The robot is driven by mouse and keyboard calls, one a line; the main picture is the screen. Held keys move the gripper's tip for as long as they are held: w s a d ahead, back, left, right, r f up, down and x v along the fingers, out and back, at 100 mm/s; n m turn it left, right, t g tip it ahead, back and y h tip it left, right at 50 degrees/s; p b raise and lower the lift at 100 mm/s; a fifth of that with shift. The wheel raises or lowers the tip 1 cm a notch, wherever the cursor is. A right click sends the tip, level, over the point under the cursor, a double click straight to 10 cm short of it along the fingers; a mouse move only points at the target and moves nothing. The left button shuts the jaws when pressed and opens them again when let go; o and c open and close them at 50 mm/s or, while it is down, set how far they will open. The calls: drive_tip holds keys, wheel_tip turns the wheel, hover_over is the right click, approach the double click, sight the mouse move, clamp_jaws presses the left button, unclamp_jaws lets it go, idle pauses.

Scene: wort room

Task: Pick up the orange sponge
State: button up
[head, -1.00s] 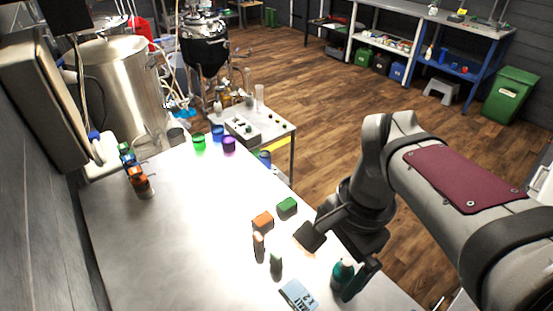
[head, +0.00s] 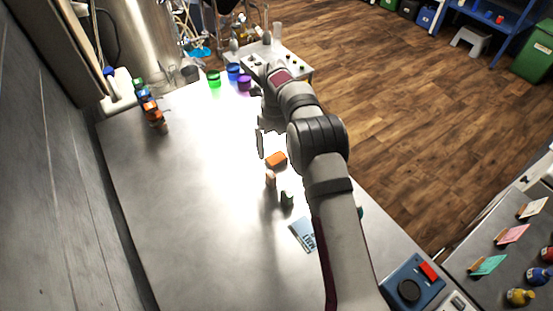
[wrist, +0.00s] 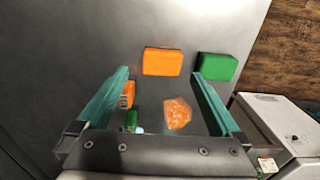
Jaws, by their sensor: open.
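The orange sponge, a flat orange block (head: 276,159), lies on the bright grey table in the head view. In the wrist view this block (wrist: 163,61) lies just beyond my gripper's teal fingers. My gripper (wrist: 160,75) is open; in the head view it (head: 270,147) is beside the block, partly hidden by my arm. A rough, paler orange patch (wrist: 177,112) shows between the fingers; I cannot tell what it is.
A green block (wrist: 217,67) lies right of the orange one. Coloured jars (head: 213,78) stand at the table's far end.

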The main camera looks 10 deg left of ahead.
sight(276, 157)
wheel_tip(276, 157, down, 5)
drive_tip(key=shift+w+d+f, duration=0.1)
drive_tip(key=shift+d+f, duration=0.05)
drive_tip(key=c, duration=1.3)
drive_tip(key=shift+o, duration=0.2)
drive_tip(key=shift+d+r, duration=0.1)
drive_tip(key=shift+r, duration=2.2)
drive_tip(key=s+d+r, duration=0.1)
drive_tip(key=d+r, duration=0.5)
drive_tip(key=d, duration=0.5)
drive_tip(key=shift+s+d+r, duration=0.2)
drive_tip(key=shift+s+r, duration=0.05)
drive_tip(key=shift+s, duration=0.15)
